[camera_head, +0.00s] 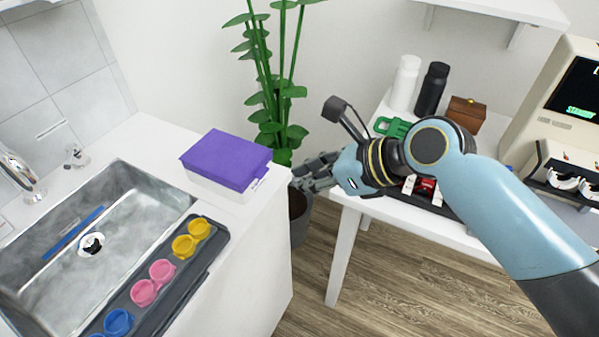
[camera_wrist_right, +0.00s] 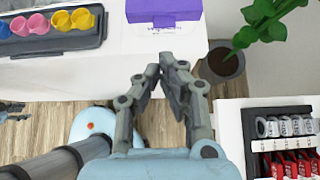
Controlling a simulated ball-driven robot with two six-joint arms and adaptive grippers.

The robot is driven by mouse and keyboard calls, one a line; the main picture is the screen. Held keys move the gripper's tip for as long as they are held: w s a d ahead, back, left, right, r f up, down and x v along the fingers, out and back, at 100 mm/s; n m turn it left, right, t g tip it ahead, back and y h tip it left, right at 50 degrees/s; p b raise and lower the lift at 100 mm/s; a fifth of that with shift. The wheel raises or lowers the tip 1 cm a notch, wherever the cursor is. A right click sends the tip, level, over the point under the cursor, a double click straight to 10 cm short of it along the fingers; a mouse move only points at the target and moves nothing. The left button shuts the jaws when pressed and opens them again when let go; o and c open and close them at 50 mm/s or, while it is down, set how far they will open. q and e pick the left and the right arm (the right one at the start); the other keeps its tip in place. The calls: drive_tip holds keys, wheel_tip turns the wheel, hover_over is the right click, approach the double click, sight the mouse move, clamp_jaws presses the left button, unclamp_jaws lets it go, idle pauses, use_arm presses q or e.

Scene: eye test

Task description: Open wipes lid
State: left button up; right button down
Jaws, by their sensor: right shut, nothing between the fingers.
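The wipes box is a white tub (camera_head: 222,187) with a purple lid (camera_head: 228,158), at the right end of the white counter in the head view. The lid lies closed on the tub. In the right wrist view the lid (camera_wrist_right: 163,10) shows at the top, beyond my fingertips. My right gripper (camera_head: 298,178) is shut and empty, just right of the box and apart from it; its fingers also show in the wrist view (camera_wrist_right: 160,76). A small grey part at the left edge of the wrist view looks like my left gripper (camera_wrist_right: 12,110); its fingers are too cut off to judge.
A sink (camera_head: 95,240) and a dark tray (camera_head: 165,285) with colored lens cases lie left of the box. A potted plant (camera_head: 270,100) stands behind my gripper. A white table (camera_head: 440,225) with bottles and a machine is at right.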

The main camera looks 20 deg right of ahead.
drive_tip(key=x, duration=0.7)
drive_tip(key=shift+w+a+f+b, duration=0.15)
drive_tip(key=shift+b, duration=0.2)
drive_tip(key=shift+w+a+f, duration=0.3)
drive_tip(key=shift+w+f, duration=0.05)
